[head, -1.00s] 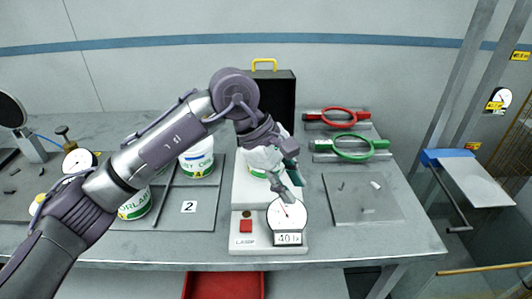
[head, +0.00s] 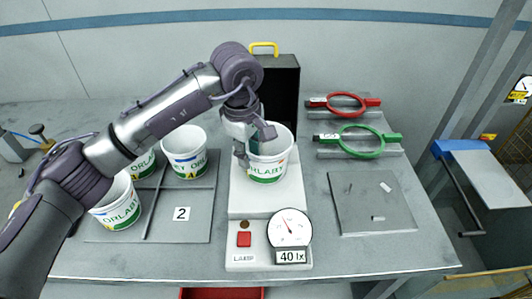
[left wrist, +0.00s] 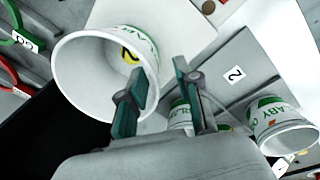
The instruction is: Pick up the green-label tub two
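A white tub with a green label (head: 270,168) stands upright on the white stand with a dial in the head view. In the left wrist view the tub (left wrist: 80,75) shows its open mouth at the left, with a yellow mark that looks like a 2. My left gripper (head: 253,146) is at the tub's left rim. In the left wrist view my left gripper (left wrist: 160,95) has its fingers apart. One finger overlaps the tub's mouth, the other is outside the wall. I cannot tell whether they touch it. My right gripper is not in view.
Several other green-label tubs (head: 184,158) stand on the grey board (head: 190,225) marked 2 at the left. Behind are a black case (head: 283,85), a red ring tool (head: 345,101) and a green ring tool (head: 355,140). A grey plate (head: 370,208) lies at the right.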

